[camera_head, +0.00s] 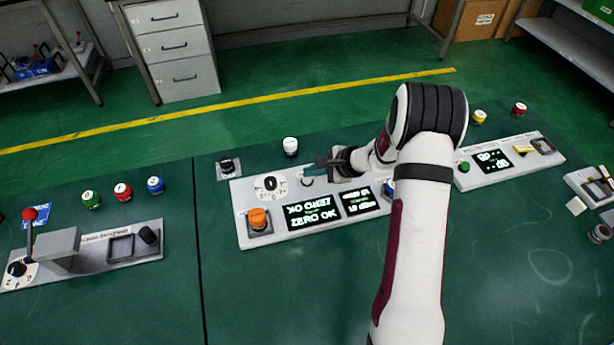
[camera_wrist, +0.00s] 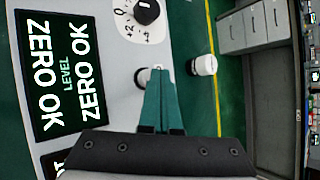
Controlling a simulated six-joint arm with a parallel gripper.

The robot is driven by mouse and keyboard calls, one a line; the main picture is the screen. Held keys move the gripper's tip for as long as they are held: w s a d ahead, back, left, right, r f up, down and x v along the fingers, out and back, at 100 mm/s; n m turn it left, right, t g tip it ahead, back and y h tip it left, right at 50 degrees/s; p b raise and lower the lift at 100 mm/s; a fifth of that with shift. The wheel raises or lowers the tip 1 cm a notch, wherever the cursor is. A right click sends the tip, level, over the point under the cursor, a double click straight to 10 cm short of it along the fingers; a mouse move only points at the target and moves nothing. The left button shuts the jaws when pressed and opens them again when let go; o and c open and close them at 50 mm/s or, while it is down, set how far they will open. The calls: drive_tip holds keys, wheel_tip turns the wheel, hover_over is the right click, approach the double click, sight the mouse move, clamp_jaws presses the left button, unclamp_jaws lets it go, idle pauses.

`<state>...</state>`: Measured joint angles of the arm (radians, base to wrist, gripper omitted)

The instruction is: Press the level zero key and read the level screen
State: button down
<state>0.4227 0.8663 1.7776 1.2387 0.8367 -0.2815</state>
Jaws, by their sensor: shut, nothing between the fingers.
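The level screen (camera_head: 310,213) is lit on the grey panel. A small pale round key (camera_head: 307,182) lies on the panel behind the screen; the same key (camera_wrist: 141,77) is partly hidden by my fingers in the wrist view. Its label is not readable. My gripper (camera_head: 317,168) is shut and empty, with its green fingertips (camera_wrist: 163,73) beside or over this key. I cannot tell whether they touch it.
A dial (camera_head: 270,185) and an orange knob (camera_head: 258,219) sit on the panel's left. A white-topped button (camera_head: 290,146) stands behind the panel. The green table in front is clear.

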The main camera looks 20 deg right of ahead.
sight(312, 179)
drive_tip(key=shift+r, duration=0.6)
drive_tip(key=shift+r, duration=2.5)
drive_tip(key=s+a+r+n+g, duration=0.2)
drive_tip(key=s+a+r+n, duration=0.3)
drive_tip(key=s+a+r, duration=0.3)
drive_tip(key=s+a+r+n+g, duration=0.2)
drive_tip(key=s, duration=0.6)
drive_tip(key=s+a+r+n+g, duration=0.2)
drive_tip(key=s+a+n, duration=0.1)
drive_tip(key=s, duration=0.5)
drive_tip(key=s+d+n+g+h, duration=0.1)
drive_tip(key=s+d+n+h, duration=0.2)
drive_tip(key=s, duration=0.9)
drive_tip(key=shift+s+d+f+h, duration=0.25)
drive_tip(key=shift+d+f+h, duration=0.1)
drive_tip(key=shift+h, duration=0.35)
